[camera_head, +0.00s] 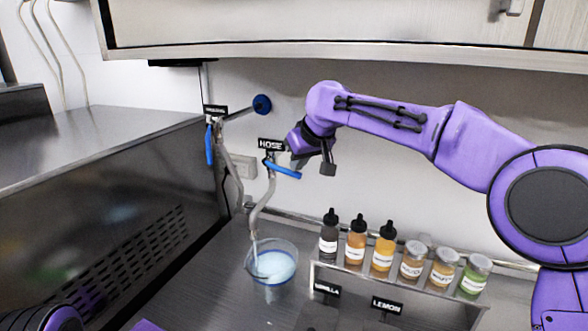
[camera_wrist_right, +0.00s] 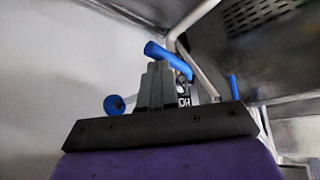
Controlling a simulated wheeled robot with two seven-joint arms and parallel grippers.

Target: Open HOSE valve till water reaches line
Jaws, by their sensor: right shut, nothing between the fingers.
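The HOSE valve's blue handle (camera_head: 282,169) sits on a grey pipe below the black HOSE label (camera_head: 271,145). The handle points right, tilted slightly down. My right gripper (camera_head: 299,160) is at the handle's right end, shut with nothing between its fingers. In the right wrist view, the shut fingers (camera_wrist_right: 156,84) are close to the blue handle (camera_wrist_right: 167,58); contact is unclear. The hose (camera_head: 263,205) leads down to a clear container (camera_head: 291,253) with pale blue water (camera_head: 275,265) in it. A thin pale stream seems to enter it. A blue line circles the container. My left gripper is not visible.
Another valve with a hanging blue handle (camera_head: 209,145) is left of the HOSE valve. A round blue knob (camera_head: 262,104) is above. Bottles and jars stand in a rack (camera_head: 340,272) at right. A steel machine (camera_head: 110,190) fills the left.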

